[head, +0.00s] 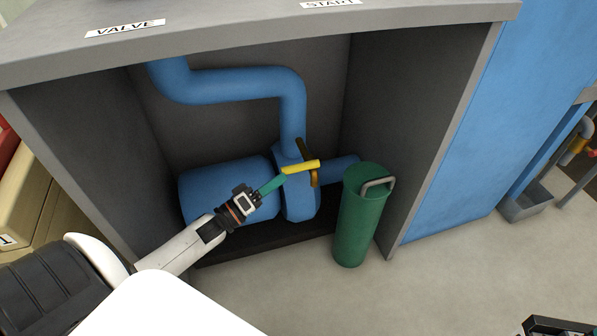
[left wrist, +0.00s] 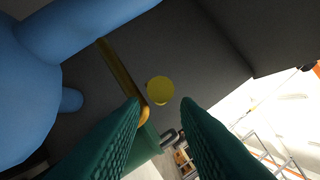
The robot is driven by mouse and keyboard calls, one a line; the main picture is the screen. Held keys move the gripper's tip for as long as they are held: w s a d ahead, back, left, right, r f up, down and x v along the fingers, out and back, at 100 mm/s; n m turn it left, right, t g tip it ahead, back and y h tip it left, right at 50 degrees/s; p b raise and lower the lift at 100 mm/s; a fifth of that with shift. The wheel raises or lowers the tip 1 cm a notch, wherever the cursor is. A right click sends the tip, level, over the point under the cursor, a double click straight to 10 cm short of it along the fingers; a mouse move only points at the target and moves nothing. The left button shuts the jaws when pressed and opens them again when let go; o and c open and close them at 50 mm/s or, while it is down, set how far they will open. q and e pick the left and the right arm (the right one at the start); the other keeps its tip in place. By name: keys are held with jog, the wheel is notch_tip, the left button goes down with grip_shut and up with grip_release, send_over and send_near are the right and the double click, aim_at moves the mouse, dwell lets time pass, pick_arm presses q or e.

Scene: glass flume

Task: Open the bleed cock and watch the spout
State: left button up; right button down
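The bleed cock's yellow handle (head: 301,167) sticks out beside the blue pump casing (head: 297,200). A brass-coloured part (head: 315,179) shows beside it; I cannot tell whether this is the spout. My left gripper (head: 284,179) points at the handle's near end. In the left wrist view the handle (left wrist: 160,89) appears end-on as a yellow disc, just beyond the gap between the green fingers (left wrist: 163,103). These fingers are apart with nothing held between them.
A green canister (head: 359,220) with a grey handle (head: 378,184) stands right of the pump. A blue motor (head: 222,190) and bent blue pipe (head: 240,84) fill the bay. The grey bench top (head: 230,40) overhangs it. Side walls bound the bay. Floor in front right is clear.

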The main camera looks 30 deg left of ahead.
aim_at(295, 169)
pick_arm(q)
jog(key=b+x, duration=0.1)
jog(key=x, duration=0.5)
jog(key=shift+w, duration=0.2)
jog(key=shift+c, duration=0.2)
grip_shut()
